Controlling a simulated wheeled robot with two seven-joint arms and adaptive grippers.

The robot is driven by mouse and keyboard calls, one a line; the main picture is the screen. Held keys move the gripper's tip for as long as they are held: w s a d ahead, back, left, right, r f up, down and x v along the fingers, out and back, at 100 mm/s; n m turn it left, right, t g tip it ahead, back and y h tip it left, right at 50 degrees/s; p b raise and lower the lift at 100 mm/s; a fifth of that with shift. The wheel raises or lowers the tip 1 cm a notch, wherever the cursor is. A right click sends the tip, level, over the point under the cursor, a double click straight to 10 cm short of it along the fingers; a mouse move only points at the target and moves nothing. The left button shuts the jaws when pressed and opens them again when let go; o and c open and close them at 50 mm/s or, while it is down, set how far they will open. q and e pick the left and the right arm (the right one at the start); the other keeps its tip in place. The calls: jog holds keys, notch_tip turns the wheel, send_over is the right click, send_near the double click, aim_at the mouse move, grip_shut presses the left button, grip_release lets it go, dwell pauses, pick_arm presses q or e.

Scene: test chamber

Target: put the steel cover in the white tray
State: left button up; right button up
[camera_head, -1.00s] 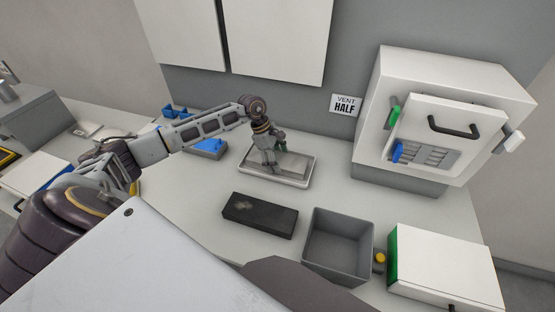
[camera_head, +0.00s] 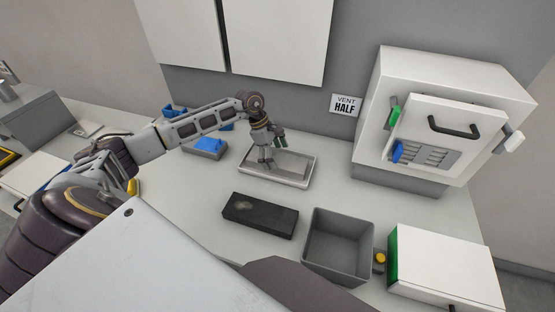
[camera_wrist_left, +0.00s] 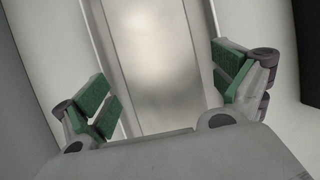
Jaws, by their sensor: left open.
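The white tray (camera_head: 268,179) stands on the bench near the back wall, left of the white cabinet. The steel cover (camera_head: 292,164) is a flat shiny plate that appears to lie inside the tray. It also shows in the left wrist view (camera_wrist_left: 165,65), running away from me between the fingers. My left gripper (camera_head: 273,152) is above the tray, pointing down. Its green-padded fingers (camera_wrist_left: 165,88) are spread wide, one on each side of the plate, with nothing gripped. The gripper hides part of the cover's left end. My right gripper is out of view.
In front of the tray lie a black block (camera_head: 260,216) and an open grey bin (camera_head: 338,246). A white box with a green side (camera_head: 445,268) stands at the right. The white cabinet (camera_head: 437,120) stands behind it. A blue-topped grey block (camera_head: 205,147) is left of the tray.

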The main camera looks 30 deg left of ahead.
pick_arm(q)
jog(key=b+v, duration=0.1)
jog(key=v, duration=0.7)
jog(key=shift+a+r, duration=0.1)
jog(key=shift+r, duration=0.15)
jog(key=shift+v, duration=0.95)
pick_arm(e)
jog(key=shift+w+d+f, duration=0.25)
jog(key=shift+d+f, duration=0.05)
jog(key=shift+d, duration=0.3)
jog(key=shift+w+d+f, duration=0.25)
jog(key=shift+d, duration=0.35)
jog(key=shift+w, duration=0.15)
